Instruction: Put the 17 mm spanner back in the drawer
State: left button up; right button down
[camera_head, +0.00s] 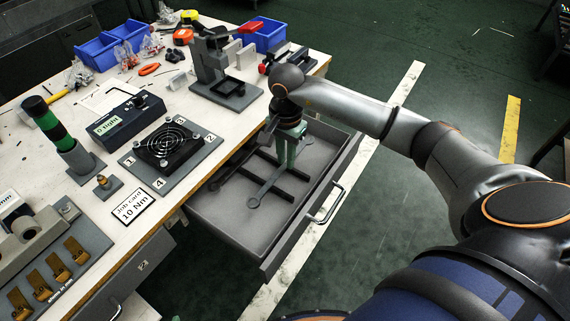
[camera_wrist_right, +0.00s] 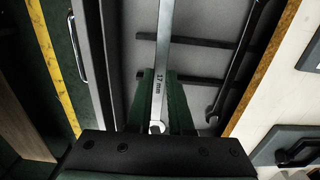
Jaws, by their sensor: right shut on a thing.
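The 17 mm spanner (camera_wrist_right: 160,62), a grey bar marked "17 mm", lies between the green fingers of my right gripper (camera_wrist_right: 158,105). The drawer is grey inside with dark cross strips (camera_head: 292,180). I cannot tell whether the spanner touches the strips. My left gripper is not in view.
A darker, longer spanner (camera_wrist_right: 232,80) lies along the drawer's bench side. The bench above holds a numbered fan fixture (camera_head: 168,148), a job card (camera_head: 132,204) and a grey stand (camera_head: 225,88). The drawer's front part is bare.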

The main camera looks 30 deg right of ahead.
jog(key=f, duration=0.1)
jog(key=w+d+f, duration=0.1)
jog(key=w+f, duration=0.1)
jog(key=shift+w+d+f, duration=0.15)
jog(key=shift+d, duration=0.1)
notch_tip(320, 180, down, 3)
jog(key=shift+r, duration=0.2)
jog(key=shift+f, duration=0.15)
jog(key=shift+b, duration=0.3)
jog(key=shift+f+b, duration=0.55)
jog(key=shift+f, duration=0.1)
jog(key=c, duration=0.8)
grip_release()
jog(key=shift+r, duration=0.1)
jog(key=shift+r, duration=0.1)
jog(key=shift+r+p, duration=0.3)
jog(key=shift+p, duration=0.15)
notch_tip(320, 180, up, 12)
jog(key=shift+r+p, duration=0.2)
jog(key=shift+p, duration=0.4)
